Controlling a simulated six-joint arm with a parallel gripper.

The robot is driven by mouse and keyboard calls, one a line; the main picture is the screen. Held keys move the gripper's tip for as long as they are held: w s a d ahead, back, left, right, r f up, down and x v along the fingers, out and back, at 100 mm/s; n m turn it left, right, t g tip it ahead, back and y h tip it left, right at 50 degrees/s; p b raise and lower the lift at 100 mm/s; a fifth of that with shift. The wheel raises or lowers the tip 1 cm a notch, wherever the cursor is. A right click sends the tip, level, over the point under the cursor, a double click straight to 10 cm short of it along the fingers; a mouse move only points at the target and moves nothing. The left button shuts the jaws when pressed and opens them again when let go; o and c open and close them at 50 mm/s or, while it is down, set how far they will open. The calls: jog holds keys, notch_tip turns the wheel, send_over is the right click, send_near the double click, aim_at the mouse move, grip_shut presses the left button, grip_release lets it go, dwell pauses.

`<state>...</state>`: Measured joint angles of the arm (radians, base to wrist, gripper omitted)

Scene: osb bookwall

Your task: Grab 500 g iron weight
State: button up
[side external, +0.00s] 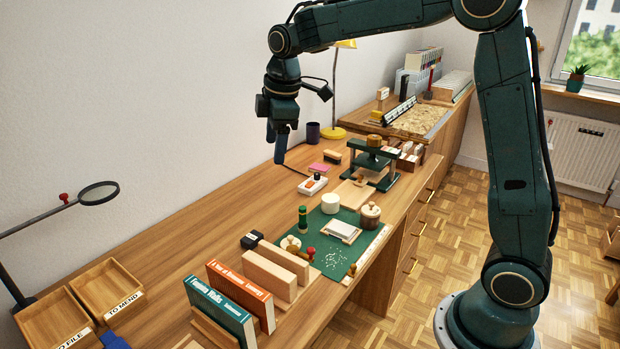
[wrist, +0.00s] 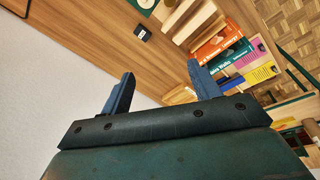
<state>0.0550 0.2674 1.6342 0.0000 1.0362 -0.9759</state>
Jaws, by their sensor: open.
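A small black block with a pale mark (side external: 251,240) sits on the wooden desk beside the wooden blocks. It also shows in the wrist view (wrist: 142,32), near the top. It may be the 500 g iron weight, but its marking is too small to read. My gripper (side external: 277,147) is open and empty, held above the back of the desk near the wall. In the wrist view my two blue fingers (wrist: 161,76) are spread apart, with bare desk and wall behind them. The black block is well away from the fingers.
A green mat (side external: 345,262) with jars and small tools lies right of the block. Upright books (side external: 240,290) and wooden blocks (side external: 272,275) stand in front. A press (side external: 373,165) and yellow lamp (side external: 335,132) stand farther back. The desk behind the block is clear.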

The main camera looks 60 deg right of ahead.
jog(key=w+d+f+n+g, duration=0.15)
jog(key=w+f+n, duration=0.25)
jog(key=w+f, duration=0.6)
jog(key=n, duration=0.3)
send_over(252, 236)
notch_tip(252, 236, down, 10)
jog(key=shift+a+f+g, duration=0.2)
jog(key=shift+f+g, duration=0.05)
jog(key=shift+g, duration=0.2)
jog(key=shift+f, duration=4.3)
jog(key=shift+f, duration=0.1)
jog(key=shift+d+f, duration=0.1)
jog(key=shift+f, duration=2.4)
jog(key=shift+c, duration=0.2)
